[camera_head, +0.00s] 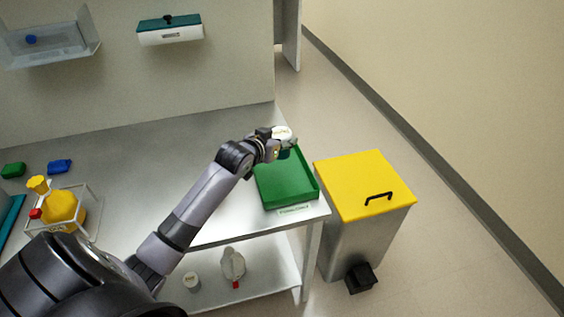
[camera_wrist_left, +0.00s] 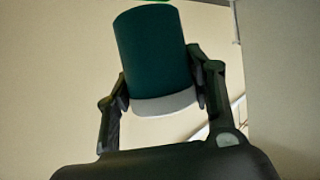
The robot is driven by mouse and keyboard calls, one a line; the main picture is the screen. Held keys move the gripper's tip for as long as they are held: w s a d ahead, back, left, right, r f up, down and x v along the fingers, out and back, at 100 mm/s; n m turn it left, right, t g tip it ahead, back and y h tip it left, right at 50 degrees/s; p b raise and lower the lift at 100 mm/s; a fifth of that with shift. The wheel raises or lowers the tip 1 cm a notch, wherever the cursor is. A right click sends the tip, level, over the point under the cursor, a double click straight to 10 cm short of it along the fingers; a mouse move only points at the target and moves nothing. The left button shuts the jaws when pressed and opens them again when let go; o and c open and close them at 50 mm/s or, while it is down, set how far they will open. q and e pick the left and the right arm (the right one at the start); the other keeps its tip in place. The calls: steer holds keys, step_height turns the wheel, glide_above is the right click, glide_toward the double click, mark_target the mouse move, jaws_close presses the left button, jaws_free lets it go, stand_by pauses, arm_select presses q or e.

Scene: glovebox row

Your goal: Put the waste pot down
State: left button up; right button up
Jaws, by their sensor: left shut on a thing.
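The waste pot (camera_head: 282,132) has a white top and a dark teal body. My left gripper (camera_head: 279,145) is shut on it and holds it at the back left part of the green tray (camera_head: 292,190). In the left wrist view the pot (camera_wrist_left: 152,50) sits between the two fingers, teal with a white band at one end. I cannot tell from these views whether its base touches the tray. My right gripper is not in view.
The green tray stands at the right end of the steel bench (camera_head: 185,130). A bin with a yellow lid (camera_head: 365,180) stands on the floor to its right. A wire rack with a yellow flask (camera_head: 62,207) is on the left. The middle bench top is clear.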

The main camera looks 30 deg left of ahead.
arm_select(q)
step_height(320, 180, down, 5)
steer(key=shift+r, duration=0.1)
step_height(320, 180, down, 4)
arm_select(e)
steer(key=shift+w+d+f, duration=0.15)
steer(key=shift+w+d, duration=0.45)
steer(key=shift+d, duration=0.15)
arm_select(q)
steer(key=o, duration=1.3)
steer(key=shift+c, duration=0.2)
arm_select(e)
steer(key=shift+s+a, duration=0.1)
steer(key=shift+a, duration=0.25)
